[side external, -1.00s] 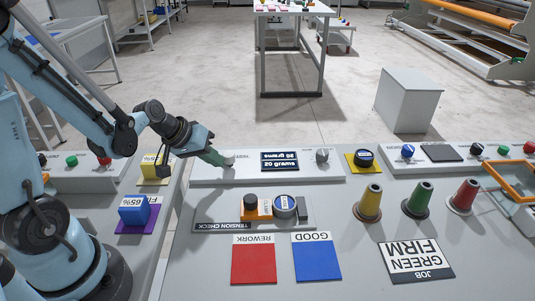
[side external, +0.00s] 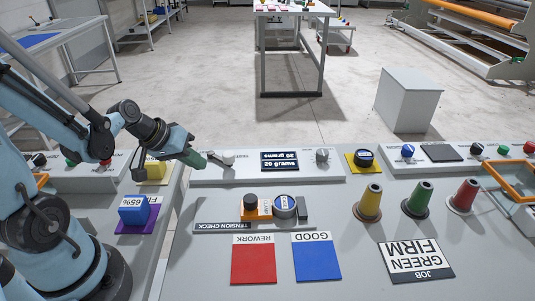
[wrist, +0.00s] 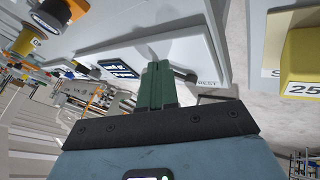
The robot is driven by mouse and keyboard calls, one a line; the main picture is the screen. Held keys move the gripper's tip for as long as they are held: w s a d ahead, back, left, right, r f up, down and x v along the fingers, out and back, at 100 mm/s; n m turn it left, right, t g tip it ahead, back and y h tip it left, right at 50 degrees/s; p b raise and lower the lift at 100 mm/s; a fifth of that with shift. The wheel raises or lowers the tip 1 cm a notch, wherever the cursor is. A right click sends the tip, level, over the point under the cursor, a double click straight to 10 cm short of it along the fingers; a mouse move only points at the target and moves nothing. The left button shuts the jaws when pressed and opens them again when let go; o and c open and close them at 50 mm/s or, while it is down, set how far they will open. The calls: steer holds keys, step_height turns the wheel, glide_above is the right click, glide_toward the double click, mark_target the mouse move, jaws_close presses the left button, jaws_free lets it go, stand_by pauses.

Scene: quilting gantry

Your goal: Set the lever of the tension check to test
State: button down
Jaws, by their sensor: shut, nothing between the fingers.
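The tension check's lever (side external: 228,158) is a small pale-ended part on the left of the white raised panel (side external: 310,171). In the wrist view a dark lever (wrist: 186,74) shows just right of my fingers, beside a label reading REST. Its exact setting is hard to tell. My gripper (side external: 204,162) has green fingers and is shut and empty, just left of the lever with a small gap in the side view. The fingers also show in the wrist view (wrist: 157,82). The display (side external: 280,162) reads 20 grams on two lines.
A grey knob (side external: 322,156) sits right of the display. Three thread cones stand to the right. A blue block (side external: 133,211) stands at left.

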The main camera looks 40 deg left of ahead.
steer(key=s+d+r, duration=0.1)
steer(key=s+r, duration=0.4)
steer(key=r, duration=0.1)
steer(key=shift+d+r, duration=0.35)
steer(key=shift+r, duration=0.05)
stand_by(0.3)
stand_by(0.4)
steer(key=w+d+r+m+y, duration=0.2)
steer(key=d+m, duration=0.3)
steer(key=d, duration=0.1)
steer(key=shift+w+m, duration=0.3)
